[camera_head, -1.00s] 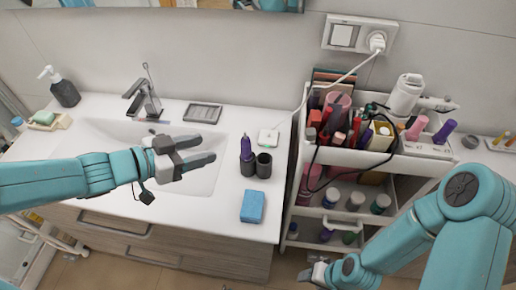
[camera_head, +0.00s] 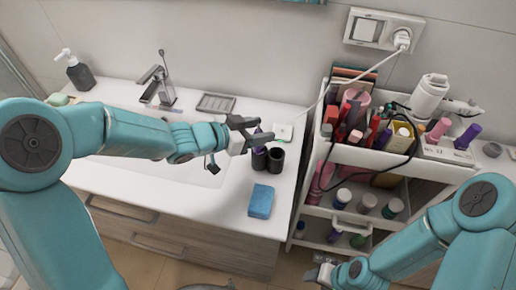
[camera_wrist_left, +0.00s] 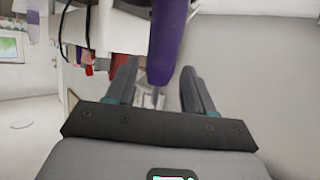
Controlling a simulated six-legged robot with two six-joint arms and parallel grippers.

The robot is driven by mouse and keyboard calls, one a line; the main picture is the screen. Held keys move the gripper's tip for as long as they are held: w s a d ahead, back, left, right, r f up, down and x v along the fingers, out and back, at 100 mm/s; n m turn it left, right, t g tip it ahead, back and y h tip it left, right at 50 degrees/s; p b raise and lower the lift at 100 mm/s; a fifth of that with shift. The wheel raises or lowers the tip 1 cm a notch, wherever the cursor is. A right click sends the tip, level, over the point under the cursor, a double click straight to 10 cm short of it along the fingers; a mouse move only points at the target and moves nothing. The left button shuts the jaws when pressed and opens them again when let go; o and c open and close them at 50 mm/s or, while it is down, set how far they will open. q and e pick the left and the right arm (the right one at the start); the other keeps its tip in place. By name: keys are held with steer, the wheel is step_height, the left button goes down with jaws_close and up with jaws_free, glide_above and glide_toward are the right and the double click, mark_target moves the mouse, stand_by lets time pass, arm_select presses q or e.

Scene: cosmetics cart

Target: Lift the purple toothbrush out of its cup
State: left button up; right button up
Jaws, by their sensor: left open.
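The purple toothbrush (camera_head: 258,134) stands in a dark cup (camera_head: 259,160) on the white counter, beside a second black cup (camera_head: 276,159). My left gripper (camera_head: 257,131) is open at the toothbrush's upper part, just above the cup rims, and partly hides it. In the left wrist view the thick purple toothbrush (camera_wrist_left: 168,40) shows between the two open fingers (camera_wrist_left: 158,72), nearer the left one. Contact cannot be told. My right gripper (camera_head: 319,271) is low at the bottom edge, away from the counter, too small to read.
A blue box (camera_head: 260,201) lies in front of the cups. A white cart (camera_head: 370,155) full of cosmetics stands to the right, with a cable (camera_head: 321,101) running above it. A tap (camera_head: 157,88), a grey soap dish (camera_head: 216,103) and a soap bottle (camera_head: 79,72) are behind.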

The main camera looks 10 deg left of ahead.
arm_select(q)
steer(key=shift+w+d+f, duration=0.25)
steer(key=shift+w+d, duration=0.4)
steer(key=shift+d, duration=0.1)
steer(key=shift+s+r, duration=0.1)
steer(key=shift+s, duration=0.1)
steer(key=shift+w+a, duration=0.1)
steer(key=shift+w, duration=0.05)
steer(key=c, duration=0.9)
jaws_close()
